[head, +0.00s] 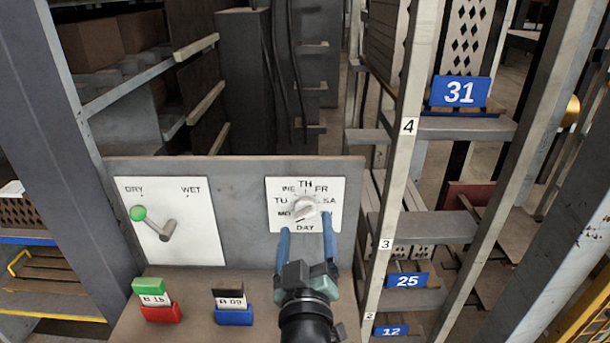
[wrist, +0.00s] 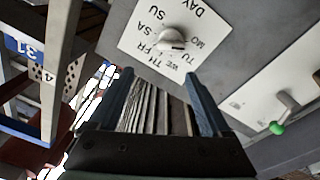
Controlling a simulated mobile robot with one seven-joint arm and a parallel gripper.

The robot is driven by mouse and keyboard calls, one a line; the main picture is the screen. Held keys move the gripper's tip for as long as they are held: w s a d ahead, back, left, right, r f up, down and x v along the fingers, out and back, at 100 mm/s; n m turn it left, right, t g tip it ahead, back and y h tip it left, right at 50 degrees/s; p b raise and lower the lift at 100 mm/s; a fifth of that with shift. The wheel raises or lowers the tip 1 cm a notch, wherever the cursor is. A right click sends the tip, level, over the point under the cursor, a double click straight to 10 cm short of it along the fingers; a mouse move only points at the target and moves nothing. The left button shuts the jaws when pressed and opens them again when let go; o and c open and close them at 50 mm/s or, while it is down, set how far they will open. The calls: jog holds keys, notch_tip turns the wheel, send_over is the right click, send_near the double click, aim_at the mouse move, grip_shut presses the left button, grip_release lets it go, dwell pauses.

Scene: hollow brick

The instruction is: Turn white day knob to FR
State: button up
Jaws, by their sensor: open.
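The white day knob (head: 304,207) sits in the middle of a white day plate (head: 275,187) on the grey panel, with day letters around it. FR is at its upper right. The knob's ridge seems to slant toward MO at lower left, but I cannot tell its pointing end surely. In the wrist view the knob (wrist: 171,39) and plate (wrist: 136,40) appear upside down, beyond the fingertips. My gripper (head: 306,229) is open and empty, its two blue fingers just below the knob and spread to either side. The fingers (wrist: 160,76) look apart from the knob.
A DRY/WET plate (head: 202,216) with a green-tipped lever (head: 139,213) is at the panel's left. A green-and-red block (head: 162,312) and a black-and-blue block (head: 233,316) stand on the ledge below. A shelf post (head: 398,170) rises close at right.

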aim_at(304, 217)
jog(key=shift+g, duration=0.4)
jog(key=shift+w+a+f+p, duration=0.1)
jog(key=shift+w+f+p, duration=0.2)
jog(key=shift+w, duration=0.9)
jog(key=shift+w+d+f+p, duration=0.1)
jog(key=shift+w+f, duration=0.3)
jog(key=shift+w, duration=0.85)
jog(key=shift+w+a+f+p, duration=0.1)
jog(key=shift+w+f+p, duration=0.2)
jog(key=shift+w, duration=0.9)
grip_shut()
jog(key=shift+f, duration=0.1)
